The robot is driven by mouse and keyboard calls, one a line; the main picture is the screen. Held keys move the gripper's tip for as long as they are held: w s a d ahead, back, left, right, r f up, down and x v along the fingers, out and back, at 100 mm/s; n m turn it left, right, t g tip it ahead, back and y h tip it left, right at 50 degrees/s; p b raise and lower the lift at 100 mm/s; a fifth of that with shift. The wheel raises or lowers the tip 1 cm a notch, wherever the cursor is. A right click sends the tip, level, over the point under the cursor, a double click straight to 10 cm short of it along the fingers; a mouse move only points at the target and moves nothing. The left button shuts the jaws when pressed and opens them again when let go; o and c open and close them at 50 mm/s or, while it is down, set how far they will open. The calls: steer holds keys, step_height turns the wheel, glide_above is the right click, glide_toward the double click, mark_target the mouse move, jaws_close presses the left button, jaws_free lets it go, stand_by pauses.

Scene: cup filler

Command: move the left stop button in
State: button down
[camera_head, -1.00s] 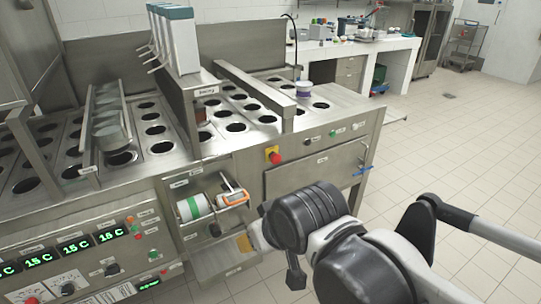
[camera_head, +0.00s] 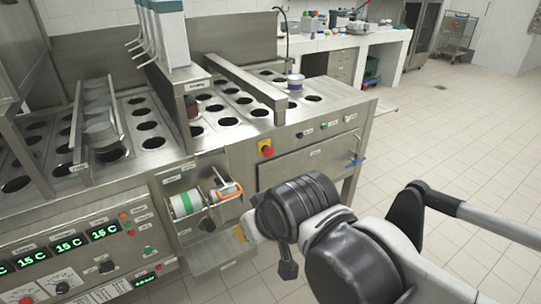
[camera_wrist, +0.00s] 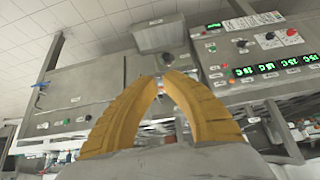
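Another red button (camera_head: 25,298) is at the bottom left of the control panel in the head view, partly cut off by the frame edge. A red button also shows at the upper right of the wrist view (camera_wrist: 292,32). My gripper (camera_wrist: 164,76) has yellow fingers whose tips meet closely, with nothing seen between them. In the head view, my arm hides most of it. It is in front of the machine and apart from the buttons.
Green displays (camera_head: 68,245) and knobs fill the left panel. A blue handle (camera_head: 357,161) sticks out at right. The tiled floor at right is clear.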

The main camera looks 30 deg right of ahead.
mark_target(268, 152)
steer(key=w+d+r+m+p, duration=0.1)
steer(key=w+d+m+p, duration=0.2)
steer(key=w+d+m, duration=0.35)
steer(key=w+d+r+m+p, duration=0.2)
steer(key=w+d+m, duration=0.1)
steer(key=w+m, duration=0.65)
steer(key=w+d+f+m+t+p, duration=0.1)
steer(key=w+d+f+m+p, duration=0.1)
steer(key=d+m, duration=0.6)
steer(key=w+d+f+m+p, duration=0.2)
steer(key=d+f+m, duration=0.4)
steer(key=m, duration=0.5)
steer(key=shift+w+d+m+t, duration=0.3)
steer(key=shift+w+d+t, duration=0.1)
steer(key=shift+w+d, duration=0.65)
steer(key=shift+s+d, duration=0.1)
steer(key=shift+s, duration=0.05)
steer(key=w+r+b+x, duration=0.2)
steer(key=b+x, duration=0.2)
steer(key=x, duration=0.8)
steer(key=shift+w+f, duration=0.25)
steer(key=shift+w, duration=0.05)
